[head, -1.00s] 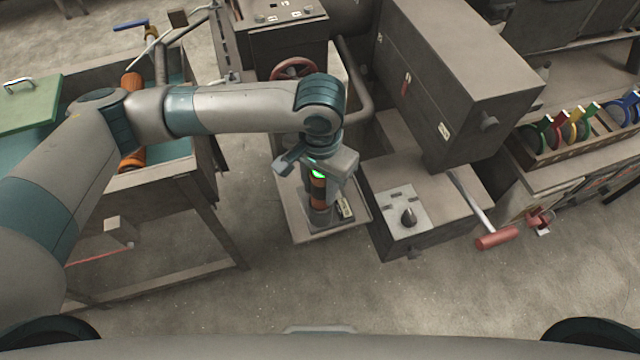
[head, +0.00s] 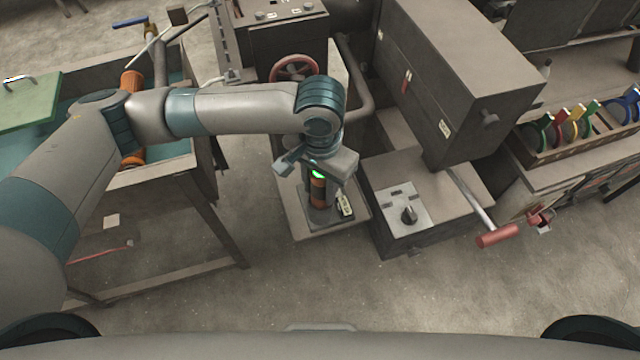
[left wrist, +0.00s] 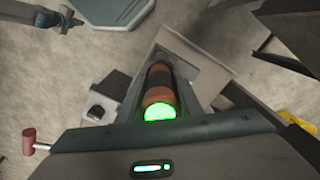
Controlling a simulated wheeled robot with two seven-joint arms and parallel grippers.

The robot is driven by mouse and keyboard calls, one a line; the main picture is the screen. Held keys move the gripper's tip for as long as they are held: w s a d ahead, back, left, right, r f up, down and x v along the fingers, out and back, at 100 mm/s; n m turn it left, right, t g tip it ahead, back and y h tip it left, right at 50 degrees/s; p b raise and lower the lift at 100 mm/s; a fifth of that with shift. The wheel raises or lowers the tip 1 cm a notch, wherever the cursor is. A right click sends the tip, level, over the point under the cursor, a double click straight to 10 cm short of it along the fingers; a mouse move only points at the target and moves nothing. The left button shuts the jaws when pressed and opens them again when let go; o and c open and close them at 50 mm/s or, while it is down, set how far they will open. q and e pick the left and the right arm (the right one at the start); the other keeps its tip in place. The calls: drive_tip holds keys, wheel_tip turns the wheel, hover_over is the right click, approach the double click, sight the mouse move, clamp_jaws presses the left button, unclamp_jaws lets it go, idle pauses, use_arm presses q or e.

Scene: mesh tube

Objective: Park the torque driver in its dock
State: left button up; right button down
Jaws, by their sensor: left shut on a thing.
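The torque driver (head: 318,188) is an upright orange and black cylinder with a glowing green top. My left gripper (head: 319,192) points down and is shut on it. The driver also shows in the left wrist view (left wrist: 158,80), its green end near the gripper body. The dock (head: 331,219) appears to be the dark block on the low shelf directly below, with a pale tag beside the driver. The driver's lower end is over or in this block; the gripper hides part of it, so I cannot tell how far it is seated. My right gripper is not in view.
A grey machine block with a knob panel (head: 403,207) stands close on the right. A lever with a red handle (head: 497,236) sticks out beyond it. A red handwheel (head: 294,69) is behind my arm. A bench frame (head: 205,215) stands left. The floor in front is clear.

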use_arm(q)
drive_tip(key=o, duration=1.3)
drive_tip(key=shift+c, duration=0.2)
drive_tip(key=shift+r, duration=0.1)
wheel_tip(320, 180, up, 17)
drive_tip(key=b, duration=0.3)
drive_tip(key=shift+r, duration=0.15)
